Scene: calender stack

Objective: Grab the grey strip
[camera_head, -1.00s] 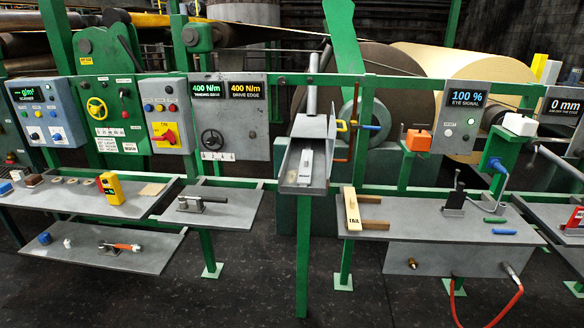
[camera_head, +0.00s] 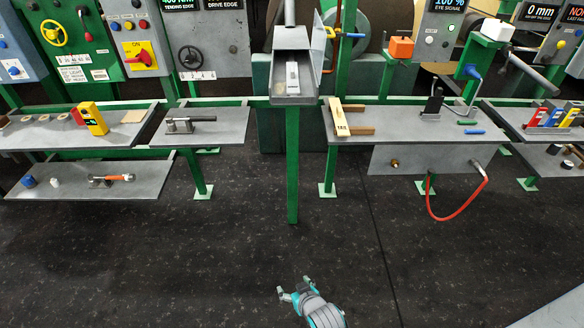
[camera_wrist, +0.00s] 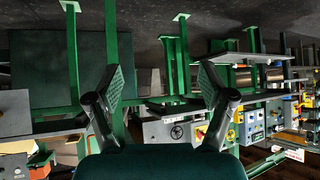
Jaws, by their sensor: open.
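A pale grey-white strip (camera_head: 292,76) lies in the open grey metal box (camera_head: 293,100) on the green post, at the upper middle of the head view. It is the only strip-like thing I make out there; its exact shade is hard to tell. My gripper (camera_head: 293,288) is low at the bottom middle of the head view, above the dark floor and well apart from the box. In the wrist view my gripper (camera_wrist: 163,95) has its two fingers wide apart with nothing between them. I cannot pick out the strip in that view.
Grey shelves stand both sides of the box. The left one (camera_head: 225,128) bears a clamp-like tool; the right one (camera_head: 400,138) bears a wooden frame (camera_head: 342,118) and a black holder. A red hose (camera_head: 455,217) hangs at right. The floor before me is clear.

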